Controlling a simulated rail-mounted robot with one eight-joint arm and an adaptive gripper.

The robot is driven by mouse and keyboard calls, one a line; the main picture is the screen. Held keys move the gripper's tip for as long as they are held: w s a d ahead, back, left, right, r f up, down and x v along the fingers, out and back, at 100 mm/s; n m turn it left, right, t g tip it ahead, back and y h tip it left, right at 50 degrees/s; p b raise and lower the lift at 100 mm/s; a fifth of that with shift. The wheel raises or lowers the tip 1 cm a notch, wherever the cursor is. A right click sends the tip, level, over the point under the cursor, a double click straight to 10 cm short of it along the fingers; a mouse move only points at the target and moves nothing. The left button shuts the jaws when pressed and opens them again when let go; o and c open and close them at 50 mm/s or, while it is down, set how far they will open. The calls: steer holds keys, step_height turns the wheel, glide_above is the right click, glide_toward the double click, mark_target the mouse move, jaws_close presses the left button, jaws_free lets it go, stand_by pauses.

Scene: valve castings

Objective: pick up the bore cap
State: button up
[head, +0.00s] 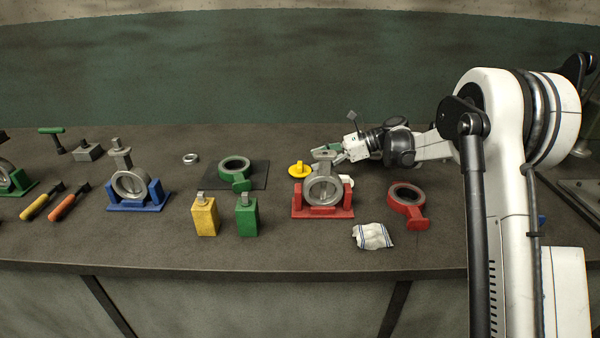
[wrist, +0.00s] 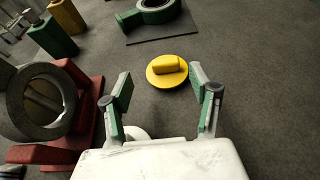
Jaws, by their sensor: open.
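The bore cap, taken to be the yellow disc with a raised grip bar, lies on the bench in the head view (head: 299,170), left of and behind the red-stand valve. It also shows in the wrist view (wrist: 160,80), just beyond my fingertips and roughly between their lines. My gripper (wrist: 160,70) is open and empty, with green-padded fingers spread wider than the grip bar. In the head view my gripper (head: 332,152) reaches in from the right behind the red-stand valve, which partly hides it.
The grey valve in the red stand (head: 323,205) stands close, left of my fingers in the wrist view (wrist: 85,120). A green ring casting (head: 235,165) lies on a dark mat (head: 260,176). Yellow (head: 204,216) and green (head: 247,217) blocks stand in front. Bare bench surrounds the cap's right side.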

mark_target(301, 164)
steer(key=shift+w+b+x, duration=0.2)
steer(key=shift+b+x, duration=0.1)
steer(key=shift+x, duration=1.3)
steer(key=shift+w+b+x, duration=0.2)
steer(key=shift+b+x, duration=0.05)
steer(key=shift+x, duration=1.3)
steer(key=shift+c, duration=0.4)
steer(key=c, duration=1.1)
